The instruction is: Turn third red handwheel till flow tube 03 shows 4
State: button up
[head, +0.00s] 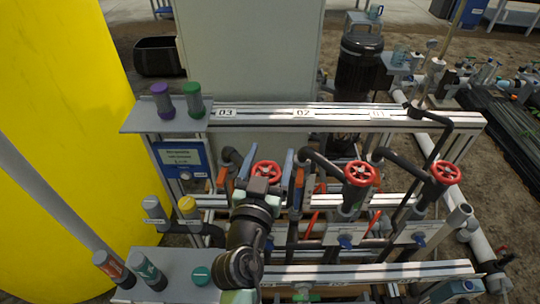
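Three red handwheels stand in a row on the skid. The left one (267,168) is below the 03 and 02 labels and is partly covered by my gripper (262,184). The middle handwheel (360,173) and right handwheel (446,173) are fully in view. The 03 label (226,112) is at the left end of the upper rail. I cannot make out flow tube 03 or its reading.
A large yellow tank (60,120) fills the left side. The upper aluminium rail (340,116) runs behind the handwheels, and a lower rail (370,272) crosses in front. Capped bottles (162,100) stand on the left shelf. Black pipes (322,163) arch close to the handwheels.

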jog(key=c, duration=0.8)
jog(key=shift+c, duration=0.2)
